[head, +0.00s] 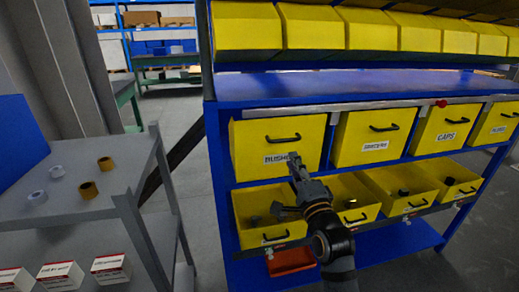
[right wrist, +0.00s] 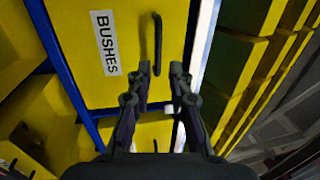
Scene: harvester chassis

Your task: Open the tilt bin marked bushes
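The tilt bin marked BUSHES (head: 255,138) is a yellow box at the left end of the rack's upper bin row. Its front looks shut and upright. It has a white label and a black bar handle (head: 283,138). My right gripper (head: 292,168) is in front of the bin, below the handle in the head view, covering the label's right end. In the right wrist view the two fingers (right wrist: 161,72) are apart and empty. The handle (right wrist: 157,45) shows beyond the fingertips, roughly in line with the gap; contact cannot be told. My left gripper is not in view.
More closed yellow bins, one marked CAPS (head: 446,130), continue to the right. Open yellow bins (head: 268,233) with small parts stand below. A blue shelf (head: 350,83) lies above.

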